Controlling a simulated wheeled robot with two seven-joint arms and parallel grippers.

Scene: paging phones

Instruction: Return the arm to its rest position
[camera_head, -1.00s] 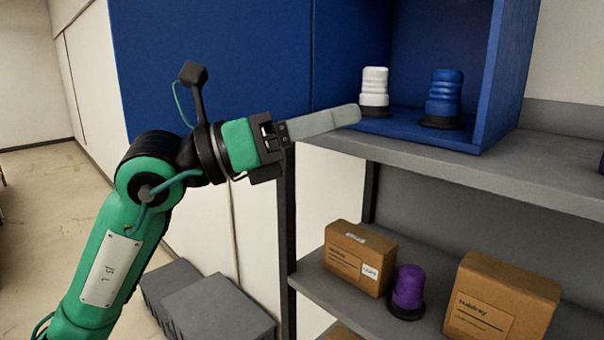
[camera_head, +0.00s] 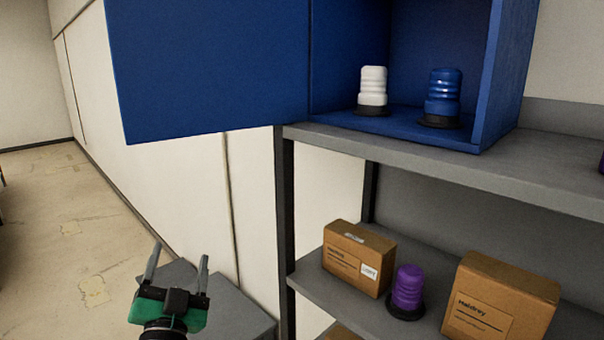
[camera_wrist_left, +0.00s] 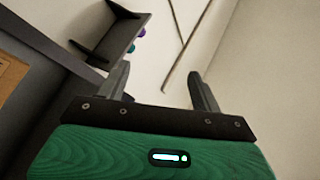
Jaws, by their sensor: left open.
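My left gripper (camera_head: 178,268) is low at the bottom left of the head view, in front of grey boxes on the floor. Its two fingers are apart, point upward and hold nothing. In the left wrist view the open fingers (camera_wrist_left: 160,90) also show, with empty space between them. The gripper is well below and to the left of the blue cabinet (camera_head: 210,70) and clear of the shelves. My right gripper is not in view.
The open cabinet holds a white beacon-like item (camera_head: 372,90) and a blue one (camera_head: 443,97). The lower shelf (camera_head: 312,285) holds a cardboard box (camera_head: 357,258), a purple item (camera_head: 407,292) and another cardboard box (camera_head: 500,300). Grey boxes (camera_head: 240,305) stand below. Floor at left is clear.

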